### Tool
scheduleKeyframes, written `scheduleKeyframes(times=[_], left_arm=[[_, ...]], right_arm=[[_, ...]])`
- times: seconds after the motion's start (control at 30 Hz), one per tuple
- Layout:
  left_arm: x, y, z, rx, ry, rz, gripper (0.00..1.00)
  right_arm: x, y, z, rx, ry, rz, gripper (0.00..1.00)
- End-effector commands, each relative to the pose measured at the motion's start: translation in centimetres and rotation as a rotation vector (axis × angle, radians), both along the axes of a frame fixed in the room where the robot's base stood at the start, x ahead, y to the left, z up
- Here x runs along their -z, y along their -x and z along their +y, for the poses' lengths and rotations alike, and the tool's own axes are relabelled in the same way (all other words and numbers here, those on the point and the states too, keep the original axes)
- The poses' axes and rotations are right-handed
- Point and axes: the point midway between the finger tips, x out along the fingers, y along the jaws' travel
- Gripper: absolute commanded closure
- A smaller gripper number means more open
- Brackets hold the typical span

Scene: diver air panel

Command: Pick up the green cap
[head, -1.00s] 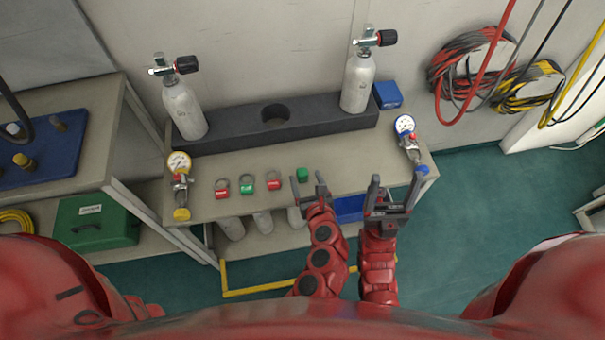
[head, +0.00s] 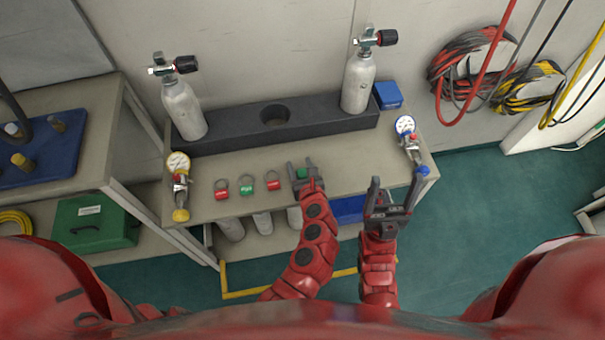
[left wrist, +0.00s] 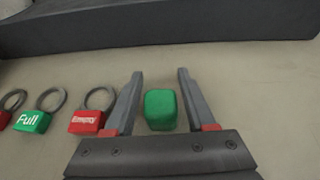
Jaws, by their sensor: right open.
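The green cap (head: 302,173) is a small green block on the bench, right of the row of tags in the head view. In the left wrist view the green cap (left wrist: 160,110) lies between the two fingers of my left gripper (left wrist: 160,95), with a gap on each side. My left gripper (head: 301,167) is open around it in the head view. My right gripper (head: 394,194) is open and empty at the bench's front edge, right of the cap.
Red and green ring tags (head: 246,186) lie left of the cap. Gauges stand at the bench's left (head: 179,165) and right (head: 405,126) ends. A dark rack (head: 235,131) with two grey cylinders (head: 183,110) runs along the back. The bench between cap and rack is clear.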

Motion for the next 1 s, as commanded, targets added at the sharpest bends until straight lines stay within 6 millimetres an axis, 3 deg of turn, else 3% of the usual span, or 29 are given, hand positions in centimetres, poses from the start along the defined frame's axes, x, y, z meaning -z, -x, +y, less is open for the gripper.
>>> scheduleKeyframes(times=[0.03,0.3,0.67,1.0], left_arm=[[0.0,0.0,0.0,0.000,0.000,0.000,0.56],[0.0,0.0,0.0,0.000,0.000,0.000,1.00],[-0.3,0.0,0.0,0.001,0.000,-0.001,1.00],[-4.1,0.1,-0.1,0.003,0.000,-0.004,1.00]], right_arm=[[0.0,0.0,0.0,0.000,0.000,0.000,0.26],[0.0,0.0,0.0,0.000,0.000,0.000,0.26],[-0.1,0.0,0.0,0.000,0.000,0.000,0.26],[-1.4,0.0,0.0,0.000,0.000,0.000,0.26]])
